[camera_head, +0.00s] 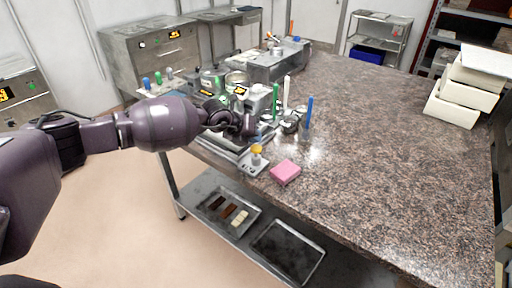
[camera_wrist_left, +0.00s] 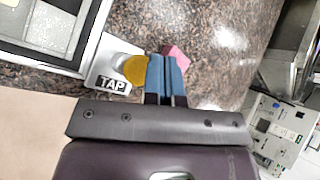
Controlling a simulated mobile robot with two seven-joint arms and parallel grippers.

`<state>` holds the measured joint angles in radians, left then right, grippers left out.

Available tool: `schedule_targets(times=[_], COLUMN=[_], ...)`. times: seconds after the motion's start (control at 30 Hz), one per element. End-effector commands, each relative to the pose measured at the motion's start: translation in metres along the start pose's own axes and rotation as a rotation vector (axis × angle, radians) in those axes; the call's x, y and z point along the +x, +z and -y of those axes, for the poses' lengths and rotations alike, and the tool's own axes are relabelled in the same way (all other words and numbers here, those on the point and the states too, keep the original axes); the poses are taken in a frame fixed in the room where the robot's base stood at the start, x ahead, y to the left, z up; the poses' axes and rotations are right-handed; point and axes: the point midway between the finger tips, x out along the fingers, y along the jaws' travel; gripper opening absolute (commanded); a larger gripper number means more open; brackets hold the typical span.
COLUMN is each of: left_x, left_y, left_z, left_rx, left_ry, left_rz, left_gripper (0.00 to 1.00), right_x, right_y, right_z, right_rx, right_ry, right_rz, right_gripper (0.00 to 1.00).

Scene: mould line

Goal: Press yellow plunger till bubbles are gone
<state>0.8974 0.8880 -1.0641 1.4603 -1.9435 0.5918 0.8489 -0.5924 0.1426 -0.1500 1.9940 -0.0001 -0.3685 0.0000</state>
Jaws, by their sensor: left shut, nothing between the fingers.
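The yellow plunger (camera_head: 256,149) stands on a small pale base at the left edge of the speckled worktop. In the left wrist view its round yellow top (camera_wrist_left: 135,70) sits beside a "TAP" label. My left gripper (camera_head: 249,134) is just behind and above the plunger in the head view. In the wrist view its blue fingertips (camera_wrist_left: 166,72) are shut together with nothing between them, at the right edge of the yellow top. I cannot tell whether they touch it. No bubbles can be made out. My right gripper is not in view.
A pink block (camera_head: 285,172) lies close to the right of the plunger. A metal-framed tray (camera_wrist_left: 50,30) adjoins its base. Upright blue (camera_head: 309,112) and green-handled tools stand behind. The worktop (camera_head: 390,140) is clear to the right; white bins (camera_head: 455,102) stand at far right.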

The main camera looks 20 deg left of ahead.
Motion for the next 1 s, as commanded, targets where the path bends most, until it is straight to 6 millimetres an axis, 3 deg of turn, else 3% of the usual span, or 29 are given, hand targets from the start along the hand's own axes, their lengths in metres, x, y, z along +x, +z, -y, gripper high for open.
schedule_targets(times=[0.57,1.0], left_x=[0.002,0.006], left_y=[-0.002,-0.004], left_z=[-0.002,-0.004], left_rx=[0.0,0.0], left_ry=[0.0,0.0], left_rz=[-0.001,0.0], left_gripper=[0.0,0.0], right_x=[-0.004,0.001], right_y=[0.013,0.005], right_z=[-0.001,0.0], right_rx=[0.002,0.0], right_ry=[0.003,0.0], right_rz=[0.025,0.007], right_gripper=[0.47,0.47])
